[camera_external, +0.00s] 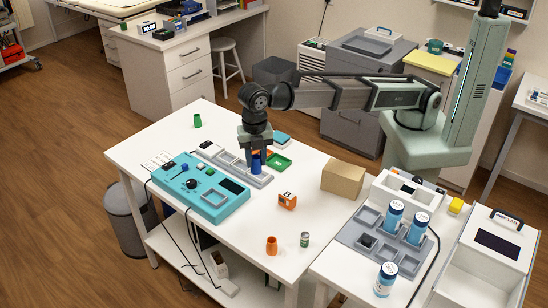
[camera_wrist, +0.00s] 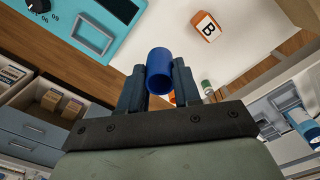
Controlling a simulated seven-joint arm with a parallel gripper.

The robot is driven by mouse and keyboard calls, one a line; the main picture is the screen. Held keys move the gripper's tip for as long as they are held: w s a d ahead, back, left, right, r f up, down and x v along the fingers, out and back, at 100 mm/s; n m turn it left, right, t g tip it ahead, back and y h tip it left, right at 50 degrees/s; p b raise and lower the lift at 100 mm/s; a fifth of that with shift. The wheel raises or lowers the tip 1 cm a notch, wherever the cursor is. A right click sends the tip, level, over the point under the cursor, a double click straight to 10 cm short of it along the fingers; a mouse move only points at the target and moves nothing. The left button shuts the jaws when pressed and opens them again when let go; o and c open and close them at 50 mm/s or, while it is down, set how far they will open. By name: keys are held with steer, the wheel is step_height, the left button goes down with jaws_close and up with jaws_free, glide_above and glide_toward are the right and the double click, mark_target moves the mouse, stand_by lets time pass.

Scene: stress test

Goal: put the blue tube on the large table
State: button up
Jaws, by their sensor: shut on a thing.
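The blue tube (camera_external: 256,163) is held upright between the fingers of my gripper (camera_external: 255,154). In the wrist view the blue tube (camera_wrist: 159,72) sits between the two dark fingertips (camera_wrist: 158,85), its rounded open end showing. My gripper is over the right part of a grey compartment tray (camera_external: 262,181) on the large white table (camera_external: 235,240). I cannot tell whether the tube's lower end touches the tray.
A teal control box (camera_external: 215,203) is left of the tray. The front middle is clear.

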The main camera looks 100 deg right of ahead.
steer(key=w+d+f+m, duration=0.2)
steer(key=d+m, duration=0.1)
steer(key=d, duration=1.3)
steer(key=w+d+f+m, duration=0.1)
steer(key=d+f+m, duration=0.1)
steer(key=d, duration=1.3)
steer(key=w+d+f+m, duration=0.2)
steer(key=d+m, duration=0.1)
steer(key=d, duration=1.3)
steer(key=shift+w+f+m, duration=0.15)
steer(key=shift+f+m, duration=0.2)
steer(key=shift+f, duration=1.25)
steer(key=shift+w+f+m, duration=0.1)
steer(key=shift+f+m, duration=0.3)
steer(key=shift+f, duration=1.25)
steer(key=shift+w+f+m, duration=0.15)
steer(key=shift+f+m, duration=0.2)
steer(key=shift+f, duration=1.25)
steer(key=shift+f, duration=0.1)
steer(key=o, duration=1)
